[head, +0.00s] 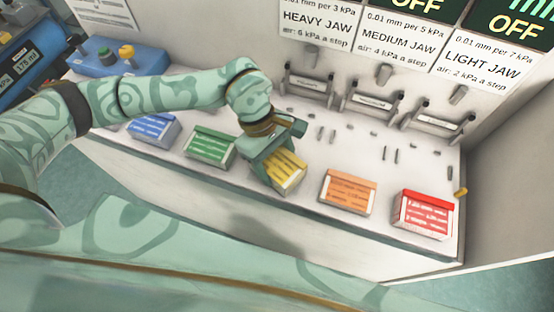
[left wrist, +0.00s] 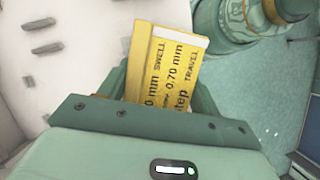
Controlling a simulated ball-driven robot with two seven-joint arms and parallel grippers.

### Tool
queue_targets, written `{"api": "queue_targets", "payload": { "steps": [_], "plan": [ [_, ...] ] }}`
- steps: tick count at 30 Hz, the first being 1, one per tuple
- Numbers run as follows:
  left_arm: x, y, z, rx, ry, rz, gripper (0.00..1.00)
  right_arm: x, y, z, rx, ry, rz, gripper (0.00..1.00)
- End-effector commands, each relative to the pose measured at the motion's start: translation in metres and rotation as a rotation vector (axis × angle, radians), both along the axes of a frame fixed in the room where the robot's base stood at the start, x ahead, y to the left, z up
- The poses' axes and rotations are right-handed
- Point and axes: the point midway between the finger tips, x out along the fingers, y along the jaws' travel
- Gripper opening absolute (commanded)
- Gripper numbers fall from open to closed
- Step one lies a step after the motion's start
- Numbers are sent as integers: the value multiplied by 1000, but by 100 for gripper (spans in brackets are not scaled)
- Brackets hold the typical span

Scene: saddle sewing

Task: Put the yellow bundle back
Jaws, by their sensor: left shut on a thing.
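The yellow bundle (head: 287,172) is a small block with a printed yellow label and pale edges. In the head view it is in the row on the white bench, between the green and orange bundles, slightly turned. My left gripper (head: 272,160) comes down over it from behind and is shut on it. In the left wrist view the bundle (left wrist: 166,70) sticks out tilted between the fingers, its printed face showing. Whether its underside touches the bench is hidden. My right gripper is not in view.
On the white bench (head: 300,205) stand a blue bundle (head: 154,128), a green bundle (head: 209,146), an orange bundle (head: 347,191) and a red bundle (head: 425,213). Behind are three jaw stations, one being the medium jaw (head: 371,102), and small pegs. A blue button box (head: 120,60) stands at the back left.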

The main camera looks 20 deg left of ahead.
Motion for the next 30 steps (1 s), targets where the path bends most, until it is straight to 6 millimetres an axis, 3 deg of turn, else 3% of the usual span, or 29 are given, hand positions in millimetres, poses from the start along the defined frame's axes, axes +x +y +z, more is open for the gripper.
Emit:
{"api": "queue_targets", "payload": {
  "steps": [5,6,8,16,20,30],
  "plan": [
    [0,0,-3,-1,0,0,27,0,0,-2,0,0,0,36],
    [0,0,-3,0,0,0,69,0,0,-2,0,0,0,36],
    [0,0,-2,0,0,0,85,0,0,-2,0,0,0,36],
    [0,0,-1,0,0,0,85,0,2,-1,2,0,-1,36],
    [2,3,8,0,-2,2,85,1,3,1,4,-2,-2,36],
    [14,29,78,1,-4,2,85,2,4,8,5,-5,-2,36]
  ]
}}
